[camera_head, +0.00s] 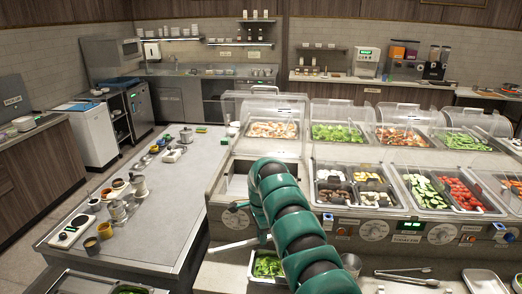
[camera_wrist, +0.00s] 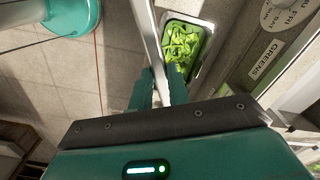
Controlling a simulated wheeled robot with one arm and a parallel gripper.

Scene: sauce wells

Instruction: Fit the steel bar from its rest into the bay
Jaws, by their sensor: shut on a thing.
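The steel bar (camera_wrist: 151,38) is a long, thin pale bar in the wrist view. It runs from the top edge down between the teal fingers of my gripper (camera_wrist: 160,90), which is shut on it. In the head view, a pale bar (camera_head: 230,246) sticks out to the left from behind my green arm, above the front ledge; it looks like the same bar. My gripper is hidden behind the arm there. An empty, pale rectangular opening (camera_head: 237,186) at the left end of the counter may be the bay. I cannot tell which part is the bar's rest.
A pan of greens (camera_head: 268,266) sits under the arm; it also shows beside the bar in the wrist view (camera_wrist: 184,44). Covered food wells (camera_head: 345,131) fill the counter to the right. A grey table (camera_head: 190,195) with jars and pots stands left.

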